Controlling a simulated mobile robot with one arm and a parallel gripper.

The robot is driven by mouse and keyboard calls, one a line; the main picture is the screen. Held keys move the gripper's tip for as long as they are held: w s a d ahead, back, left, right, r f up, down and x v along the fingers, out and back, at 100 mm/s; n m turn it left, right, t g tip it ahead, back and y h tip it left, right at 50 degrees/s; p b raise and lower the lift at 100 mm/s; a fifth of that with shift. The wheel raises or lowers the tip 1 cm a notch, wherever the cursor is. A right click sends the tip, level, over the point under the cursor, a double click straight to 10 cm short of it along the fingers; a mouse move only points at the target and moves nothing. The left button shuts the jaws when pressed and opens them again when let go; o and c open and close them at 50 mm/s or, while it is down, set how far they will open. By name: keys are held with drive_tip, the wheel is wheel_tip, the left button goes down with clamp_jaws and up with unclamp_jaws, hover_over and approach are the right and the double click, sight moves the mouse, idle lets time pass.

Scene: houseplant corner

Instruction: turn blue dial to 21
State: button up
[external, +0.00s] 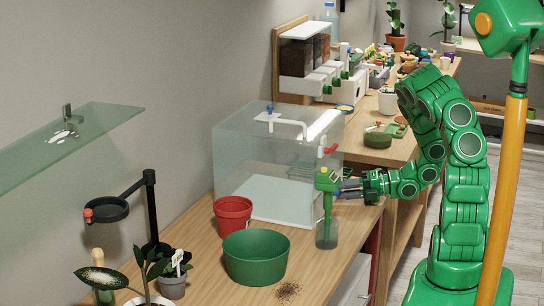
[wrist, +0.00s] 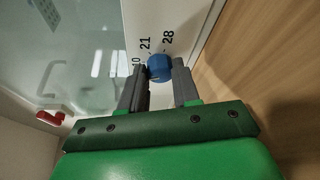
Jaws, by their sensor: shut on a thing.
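The blue dial (wrist: 159,66) sits on a white panel (wrist: 150,20) in the wrist view. Dark numbers run beside it; 21 and 28 read clearly, and another near the left finger is partly covered. My gripper (wrist: 160,72) has one dark finger on each side of the dial and is shut on it. I cannot make out which number the dial points to. In the external view my gripper (external: 350,188) reaches left to the front right corner of a clear tank (external: 255,160); the dial cannot be told apart clearly there.
A green-topped bottle (external: 327,232) stands just left of my gripper, close to it. A red pot (external: 232,216) and a green pot (external: 256,258) stand on the wooden bench. A red tap (wrist: 50,118) is on the tank. Shelves and plants line the wall behind.

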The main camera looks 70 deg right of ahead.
drive_tip(key=shift+f+m, duration=0.1)
drive_tip(key=shift+m, duration=0.3)
idle(0.3)
drive_tip(key=o, duration=1.1)
drive_tip(key=shift+c, duration=0.2)
drive_tip(key=shift+v, duration=3.85)
drive_tip(key=shift+d+f, duration=0.1)
